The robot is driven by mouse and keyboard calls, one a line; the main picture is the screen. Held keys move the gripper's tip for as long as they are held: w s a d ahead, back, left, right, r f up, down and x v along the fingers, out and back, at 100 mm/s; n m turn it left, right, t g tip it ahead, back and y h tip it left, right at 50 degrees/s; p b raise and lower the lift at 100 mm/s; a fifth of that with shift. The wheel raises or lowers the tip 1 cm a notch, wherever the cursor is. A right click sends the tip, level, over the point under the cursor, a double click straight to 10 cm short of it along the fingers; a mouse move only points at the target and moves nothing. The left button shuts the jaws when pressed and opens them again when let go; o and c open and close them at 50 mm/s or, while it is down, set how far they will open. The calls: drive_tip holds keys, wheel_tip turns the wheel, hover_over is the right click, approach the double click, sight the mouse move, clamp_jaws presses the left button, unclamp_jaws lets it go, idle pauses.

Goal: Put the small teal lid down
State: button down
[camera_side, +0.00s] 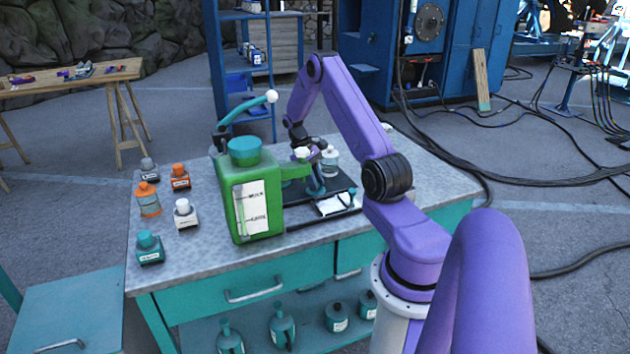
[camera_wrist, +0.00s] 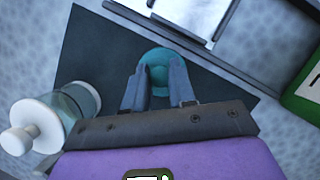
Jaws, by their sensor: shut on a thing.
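The small teal lid (camera_wrist: 157,57) is between the fingertips of my gripper (camera_wrist: 158,88) in the wrist view, seen from above as a round shape. My gripper is shut on it. The lid is over the dark mat (camera_wrist: 85,45); whether it touches the mat I cannot tell. In the side view the gripper is low over the dark mat (camera_side: 348,185), behind the green canister, and the lid is not clear there.
A clear jar with a white top (camera_wrist: 75,105) stands close left of the gripper in the wrist view. A green canister (camera_side: 258,200) with a big teal cap stands at the mat's left in the side view. Several small bottles (camera_side: 185,213) stand farther left on the grey bench.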

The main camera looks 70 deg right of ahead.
drive_tip(key=c, duration=0.9)
unclamp_jaws()
drive_tip(key=shift+f, duration=0.1)
drive_tip(key=shift+c, duration=0.2)
drive_tip(key=v, duration=1.2)
